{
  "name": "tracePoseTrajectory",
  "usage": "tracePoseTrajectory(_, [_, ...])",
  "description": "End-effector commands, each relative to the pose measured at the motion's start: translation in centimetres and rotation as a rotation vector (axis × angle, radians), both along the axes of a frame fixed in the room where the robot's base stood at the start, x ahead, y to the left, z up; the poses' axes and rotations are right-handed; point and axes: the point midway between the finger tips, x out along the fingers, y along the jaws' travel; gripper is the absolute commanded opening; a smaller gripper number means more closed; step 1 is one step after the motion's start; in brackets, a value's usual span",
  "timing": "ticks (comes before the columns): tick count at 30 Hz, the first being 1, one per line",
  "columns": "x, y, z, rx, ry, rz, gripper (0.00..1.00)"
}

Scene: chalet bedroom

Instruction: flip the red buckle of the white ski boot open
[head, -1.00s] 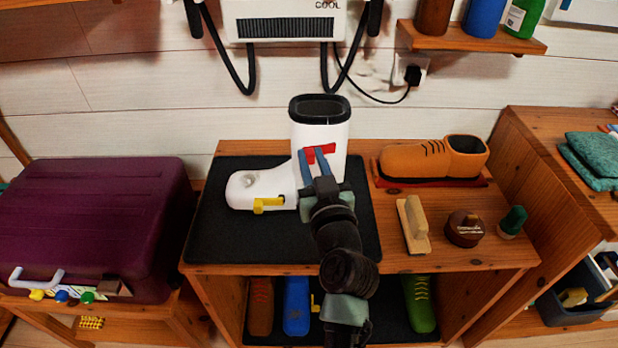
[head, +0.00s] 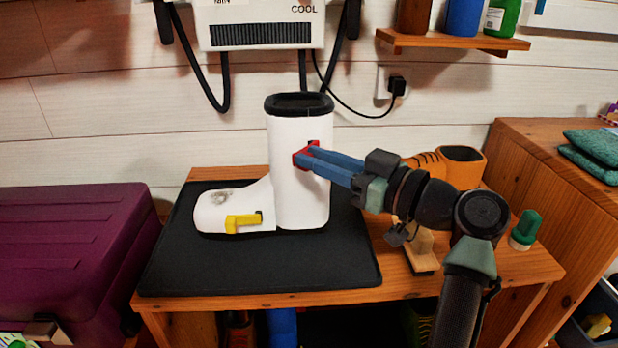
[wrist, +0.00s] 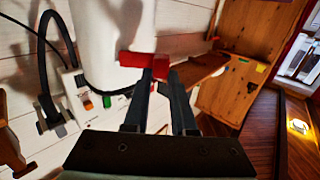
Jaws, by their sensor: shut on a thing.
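The white ski boot (head: 290,190) stands upright on a black mat (head: 200,278), its toe to the left in the head view. Its red buckle (head: 299,158) is on the shaft and appears swung outward from the white surface. It also shows in the wrist view (wrist: 133,60), just beyond the fingers. My gripper (head: 308,159) comes in from the right, its blue fingers shut on the red buckle; the fingertips hide part of it. A yellow buckle (head: 243,222) sits low on the boot's foot.
My arm passes in front of an orange shoe (head: 462,166) and a wooden brush (head: 421,250). A green-topped object (head: 526,228) stands at the right. A purple suitcase (head: 70,250) is at the left. The mat in front of the boot is clear.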

Motion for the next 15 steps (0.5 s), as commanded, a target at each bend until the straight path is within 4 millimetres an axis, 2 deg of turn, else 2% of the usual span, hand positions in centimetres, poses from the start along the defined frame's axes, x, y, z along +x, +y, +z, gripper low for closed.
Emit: tracePoseTrajectory(15, [0.09,-1.33,-0.01,0.001,0.0,0.201,0.0])
